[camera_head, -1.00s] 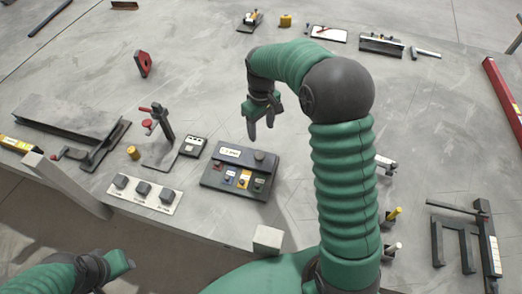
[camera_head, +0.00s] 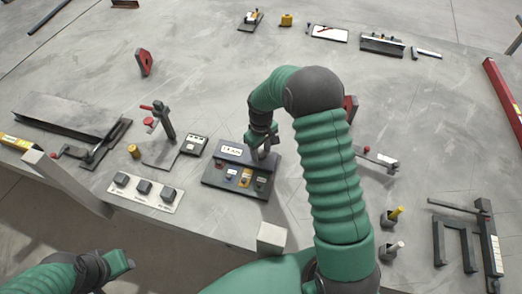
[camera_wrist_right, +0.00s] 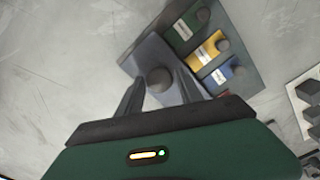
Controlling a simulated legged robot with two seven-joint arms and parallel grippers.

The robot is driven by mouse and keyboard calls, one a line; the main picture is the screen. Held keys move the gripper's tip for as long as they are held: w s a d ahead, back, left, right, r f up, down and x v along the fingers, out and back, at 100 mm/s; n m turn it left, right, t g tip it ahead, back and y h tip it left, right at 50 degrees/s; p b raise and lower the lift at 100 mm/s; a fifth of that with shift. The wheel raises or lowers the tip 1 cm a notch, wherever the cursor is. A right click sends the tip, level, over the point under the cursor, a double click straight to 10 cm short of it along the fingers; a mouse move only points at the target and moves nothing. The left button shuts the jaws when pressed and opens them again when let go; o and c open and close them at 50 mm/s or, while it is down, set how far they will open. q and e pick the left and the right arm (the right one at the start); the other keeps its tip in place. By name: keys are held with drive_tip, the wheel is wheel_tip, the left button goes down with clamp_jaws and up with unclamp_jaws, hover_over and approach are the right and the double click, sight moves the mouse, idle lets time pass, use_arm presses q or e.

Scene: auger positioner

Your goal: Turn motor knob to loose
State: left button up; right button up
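A dark control panel (camera_head: 210,178) with a raised back ledge lies near the table's front edge. A round dark knob (camera_wrist_right: 160,79) stands on that ledge. In the right wrist view it sits between the fingertips of my right gripper (camera_wrist_right: 158,88), which are open with a visible gap. In the head view my right gripper (camera_head: 264,154) points down at the ledge's right end and hides the knob. The panel's coloured label plates with small knobs (camera_wrist_right: 204,49) show in front of the ledge. My left gripper (camera_head: 122,262) is at lower left, its fingers unclear.
A white plate with three dark knobs (camera_head: 144,188) lies left of the panel. A small switch box (camera_head: 194,145) and a red-handled clamp (camera_head: 162,122) stand left of it. A pale block (camera_head: 271,238) is at the front edge. Bare table lies behind the panel.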

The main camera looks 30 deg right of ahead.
clamp_jaws()
